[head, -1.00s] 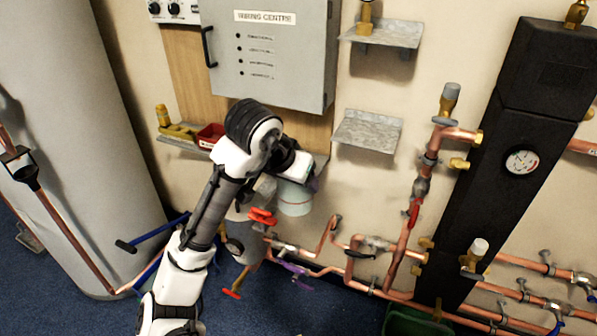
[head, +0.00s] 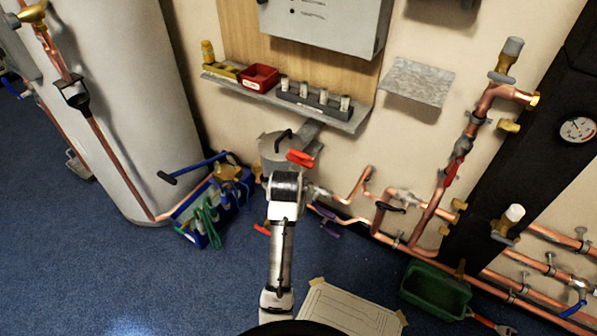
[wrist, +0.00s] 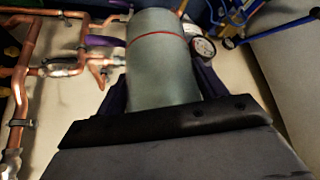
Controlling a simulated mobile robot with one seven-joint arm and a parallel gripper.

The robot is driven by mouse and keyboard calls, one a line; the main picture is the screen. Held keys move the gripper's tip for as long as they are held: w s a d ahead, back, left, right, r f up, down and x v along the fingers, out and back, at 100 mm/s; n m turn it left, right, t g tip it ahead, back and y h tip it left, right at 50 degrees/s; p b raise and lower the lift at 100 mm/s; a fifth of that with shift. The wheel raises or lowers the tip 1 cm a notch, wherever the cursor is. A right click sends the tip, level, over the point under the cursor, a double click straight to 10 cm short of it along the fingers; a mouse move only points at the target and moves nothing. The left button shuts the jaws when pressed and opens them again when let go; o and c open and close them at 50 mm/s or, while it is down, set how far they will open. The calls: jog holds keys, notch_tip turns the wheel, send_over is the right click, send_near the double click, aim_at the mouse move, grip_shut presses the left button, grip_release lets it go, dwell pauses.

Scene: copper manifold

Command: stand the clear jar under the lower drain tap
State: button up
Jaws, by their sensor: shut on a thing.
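The clear jar (wrist: 160,75) looks grey-green with a red line around it in the wrist view. My gripper (wrist: 162,90) is shut on it, with a dark finger on each side. In the head view my arm hides both gripper and jar. A grey vessel (head: 272,148) on the wall has a red lever (head: 300,158) at its front. A second red lever (head: 262,230) shows lower, just left of my arm; it may belong to the lower drain tap, whose body is hidden. I cannot tell the gap between jar and tap.
Copper pipes with a purple lever (head: 325,215) run right of my arm. A blue tool carrier (head: 210,215) stands on the floor at left. A shelf (head: 340,115) with several small items is above. A green tub (head: 437,290) and pale board (head: 345,310) lie at lower right.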

jog(key=s+f, duration=0.3)
jog(key=f, duration=0.4)
jog(key=s+a+f+n, duration=0.1)
jog(key=s+f, duration=0.3)
jog(key=f, duration=0.3)
jog(key=shift+s+y, duration=0.3)
jog(key=shift+y, duration=0.1)
